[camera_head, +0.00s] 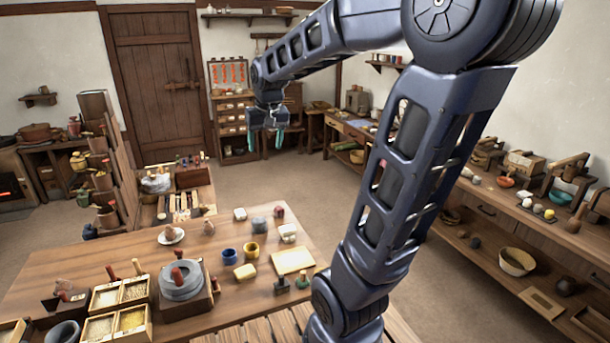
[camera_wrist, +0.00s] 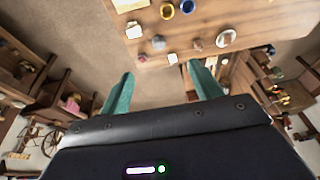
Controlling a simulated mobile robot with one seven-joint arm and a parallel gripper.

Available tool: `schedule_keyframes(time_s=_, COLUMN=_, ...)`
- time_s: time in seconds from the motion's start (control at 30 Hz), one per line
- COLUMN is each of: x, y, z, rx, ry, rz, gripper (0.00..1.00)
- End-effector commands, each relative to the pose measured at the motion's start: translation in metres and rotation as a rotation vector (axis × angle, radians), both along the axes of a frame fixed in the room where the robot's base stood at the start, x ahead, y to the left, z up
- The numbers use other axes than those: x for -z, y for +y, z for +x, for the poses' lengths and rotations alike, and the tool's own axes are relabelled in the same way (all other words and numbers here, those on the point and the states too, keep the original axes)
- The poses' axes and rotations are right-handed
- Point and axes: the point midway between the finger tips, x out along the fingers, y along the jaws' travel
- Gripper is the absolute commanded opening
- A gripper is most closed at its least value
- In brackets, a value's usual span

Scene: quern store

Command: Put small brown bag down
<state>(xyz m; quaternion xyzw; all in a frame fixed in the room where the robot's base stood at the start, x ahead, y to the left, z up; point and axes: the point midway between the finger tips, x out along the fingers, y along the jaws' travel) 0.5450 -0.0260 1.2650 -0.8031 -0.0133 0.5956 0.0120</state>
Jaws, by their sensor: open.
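A small brown bag (camera_head: 209,228) stands upright on the wooden table (camera_head: 120,252), just right of a white saucer (camera_head: 171,236) that holds another brownish item. In the wrist view the small brown bag (camera_wrist: 198,44) shows near the table's edge, beside the saucer (camera_wrist: 226,38). My gripper (camera_head: 266,140) is raised beyond the table's far side, apart from the bag. Its teal fingers are spread with nothing between them, as the wrist view of my gripper (camera_wrist: 163,76) also shows.
A grey quern (camera_head: 181,281) and grain boxes (camera_head: 103,299) crowd the table's near left. Blue (camera_head: 229,256) and yellow (camera_head: 251,249) cups and several small blocks stand toward the right. Bare table lies left of the saucer. A workbench (camera_head: 530,222) runs along the right wall.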

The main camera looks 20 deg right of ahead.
Motion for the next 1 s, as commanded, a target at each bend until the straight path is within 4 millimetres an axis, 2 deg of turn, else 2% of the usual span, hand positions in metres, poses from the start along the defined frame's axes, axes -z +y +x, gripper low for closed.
schedule_keyframes(time_s=0.03, x=-0.001, y=-0.007, z=-0.016, rx=0.004, ry=-0.013, rz=-0.001, gripper=0.64)
schedule_keyframes(time_s=0.3, x=0.011, y=-0.036, z=-0.095, rx=0.007, ry=-0.062, rz=-0.016, gripper=0.64)
schedule_keyframes(time_s=0.5, x=0.028, y=-0.048, z=-0.142, rx=0.008, ry=-0.092, rz=-0.028, gripper=0.64)
schedule_keyframes(time_s=0.7, x=0.039, y=-0.054, z=-0.164, rx=0.009, ry=-0.105, rz=-0.035, gripper=0.64)
schedule_keyframes(time_s=1.0, x=0.041, y=-0.054, z=-0.166, rx=0.008, ry=-0.106, rz=-0.037, gripper=0.64)
